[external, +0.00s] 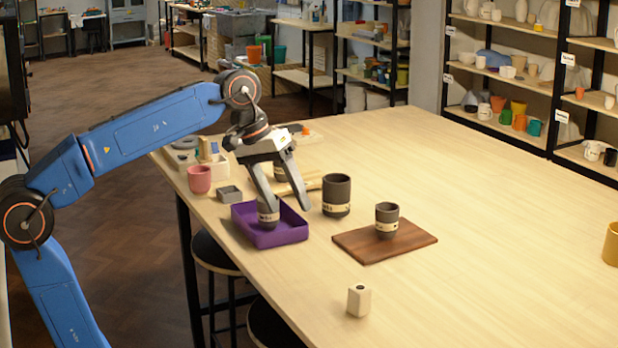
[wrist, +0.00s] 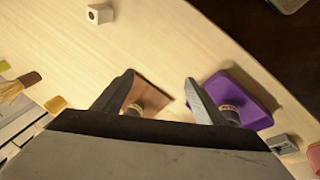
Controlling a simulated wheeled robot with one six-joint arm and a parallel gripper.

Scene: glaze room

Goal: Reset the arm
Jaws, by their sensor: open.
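My gripper (external: 288,208) is at the end of the blue arm, above the table near the purple tray. Its two fingers are spread wide and point down, with nothing between them. In the wrist view the gripper (wrist: 160,77) also shows open, with bare table between its tips. The purple tray (external: 290,232) holds a dark cup with a pale band (external: 268,217), partly covered by one finger. In the wrist view the tray (wrist: 245,90) lies behind the right finger. I cannot tell whether a finger touches the cup.
A larger dark cup (external: 336,195) stands right of the gripper. A smaller one (external: 387,213) stands on a brown board (external: 405,243). A white block (external: 358,300) is in front. The table's right side is mostly clear.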

